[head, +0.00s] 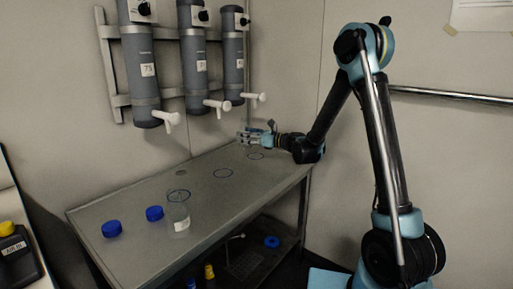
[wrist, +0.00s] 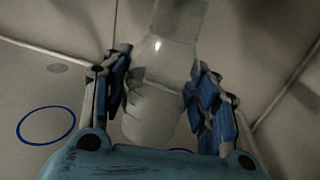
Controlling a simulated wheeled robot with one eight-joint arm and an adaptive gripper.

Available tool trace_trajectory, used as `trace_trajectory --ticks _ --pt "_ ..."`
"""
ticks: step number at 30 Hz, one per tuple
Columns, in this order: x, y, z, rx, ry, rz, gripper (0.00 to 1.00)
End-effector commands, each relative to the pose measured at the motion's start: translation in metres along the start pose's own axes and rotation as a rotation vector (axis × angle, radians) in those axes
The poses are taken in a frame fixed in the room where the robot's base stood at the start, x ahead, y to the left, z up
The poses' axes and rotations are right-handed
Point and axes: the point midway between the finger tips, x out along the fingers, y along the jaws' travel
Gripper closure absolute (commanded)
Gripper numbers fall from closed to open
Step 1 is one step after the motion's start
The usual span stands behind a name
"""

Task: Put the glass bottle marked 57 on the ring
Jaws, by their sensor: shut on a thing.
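My gripper (head: 258,136) is over the far right end of the metal table, shut on a clear glass bottle. In the wrist view the glass bottle (wrist: 166,62) is between the two blue-padded fingers (wrist: 158,78); no number on it is readable. A blue ring (head: 255,156) is marked on the table just below the gripper. A ring also shows at left in the wrist view (wrist: 46,125). A second glass bottle (head: 178,215) stands near the table's front edge; its label is too small to read.
Two blue caps (head: 112,229) (head: 155,213) lie on the table (head: 130,205) at left. Three grey dispensers (head: 150,70) with white taps hang on the wall above. A lower shelf (head: 245,262) holds a blue item. A dark container with a yellow cap (head: 14,250) stands at far left.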

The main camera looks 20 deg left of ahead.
Motion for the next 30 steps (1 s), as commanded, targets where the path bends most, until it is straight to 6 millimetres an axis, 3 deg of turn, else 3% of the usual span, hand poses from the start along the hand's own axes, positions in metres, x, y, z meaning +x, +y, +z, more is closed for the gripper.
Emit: trace_trajectory --ticks 3,11,15,23,30 --pt "-0.006 -0.027 0.0 0.0 0.0 -0.003 0.83" --pt "-0.015 -0.071 -0.001 0.0 0.0 -0.002 0.83" --pt "-0.014 -0.067 -0.021 0.0 0.0 0.0 0.83" --pt "-0.014 -0.067 -0.035 0.0 0.0 -0.001 0.83" --pt "-0.014 -0.067 -0.062 0.0 0.0 -0.001 0.83"
